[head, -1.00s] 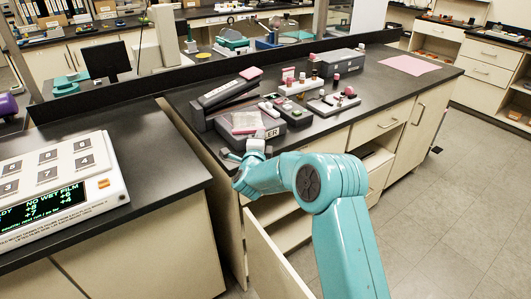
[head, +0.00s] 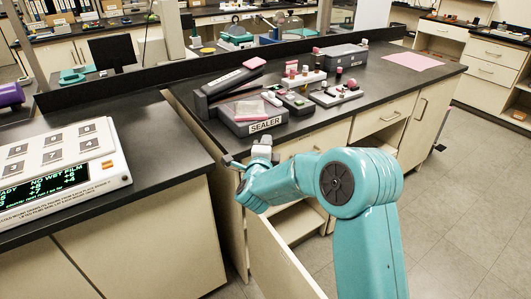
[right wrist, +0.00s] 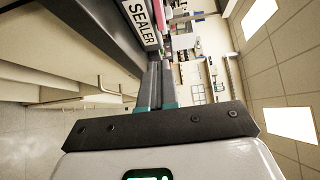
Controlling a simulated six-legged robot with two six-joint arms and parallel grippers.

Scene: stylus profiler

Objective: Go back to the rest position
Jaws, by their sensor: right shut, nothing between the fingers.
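My right arm comes up from the bottom right of the head view, teal, with its elbow bent. My right gripper (head: 238,162) is at the front edge of the middle bench, just in front of the grey box labelled SEALER (head: 254,118), and apart from it as far as I can tell. In the right wrist view the two fingers (right wrist: 156,84) lie together, shut and empty, with the SEALER label (right wrist: 142,22) beyond them. My left gripper is not in view.
The middle bench top (head: 372,100) holds the sealer, small bottles and trays. A cabinet door (head: 278,262) stands open below my right forearm. A white device with a lit display (head: 45,186) sits on the left bench. Floor is clear at the right.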

